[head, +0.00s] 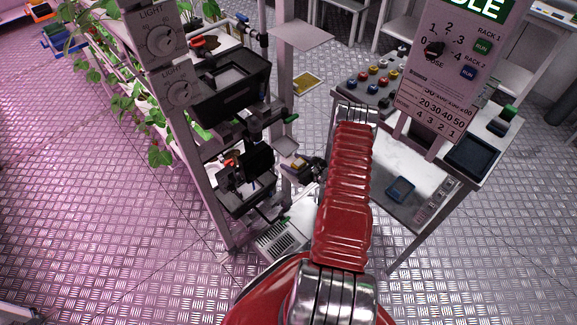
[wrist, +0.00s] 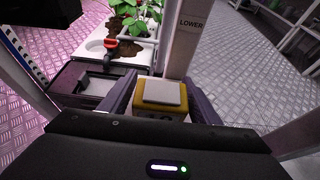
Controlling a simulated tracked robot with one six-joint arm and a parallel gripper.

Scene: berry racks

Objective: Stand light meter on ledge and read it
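The light meter (wrist: 163,96) is a small yellow block with a pale, flat top. In the wrist view it sits between the two purple-grey fingers of my gripper (wrist: 162,104), which appear to touch both of its sides. In the head view my gripper (head: 300,168) is beside the rack's post, with a bit of yellow at its fingers. The meter's display is not readable in either view.
A post labelled LOWER (wrist: 187,35) stands just behind the meter. Left of it are a dark tray (wrist: 85,85) and a white planted channel with a red valve (wrist: 111,43). A control panel (head: 447,65) and a bench (head: 410,165) stand at right.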

